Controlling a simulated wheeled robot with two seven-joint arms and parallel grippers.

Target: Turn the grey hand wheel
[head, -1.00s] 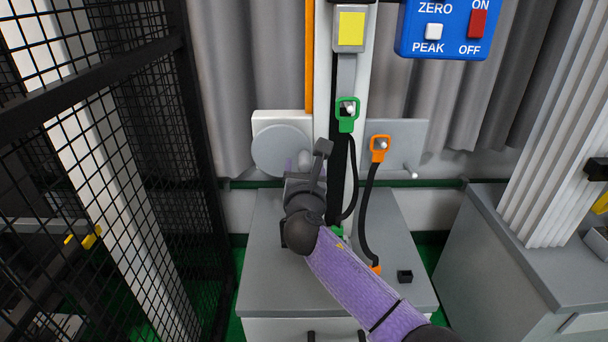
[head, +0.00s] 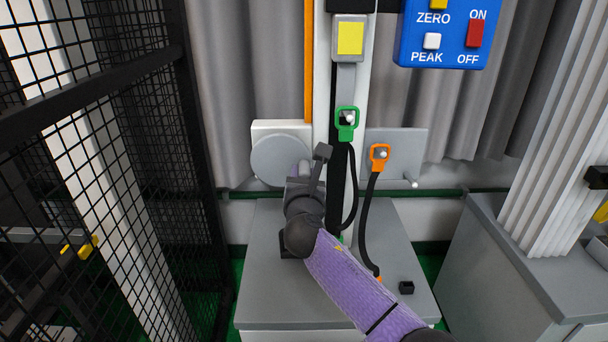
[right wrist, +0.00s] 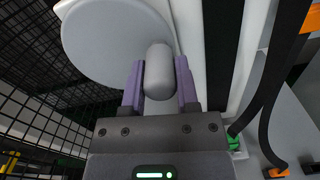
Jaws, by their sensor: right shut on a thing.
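The grey hand wheel (head: 278,160) is a round disc on a white box at the left of the tower post. In the right wrist view the wheel (right wrist: 112,38) fills the top, with its rounded grey knob (right wrist: 158,72) standing out toward me. My right gripper (head: 302,170) is at the wheel's right edge. In the right wrist view its two purple fingers (right wrist: 160,88) lie on either side of the knob and are shut on it. In the head view the gripper and wrist hide the wheel's lower right edge. My left gripper is not in view.
A green-handled cable plug (head: 347,122) and an orange-handled one (head: 379,157) are close to the right of my arm, with black cables hanging down. A black mesh cage (head: 180,200) stands at left. A blue switch panel (head: 441,45) is upper right.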

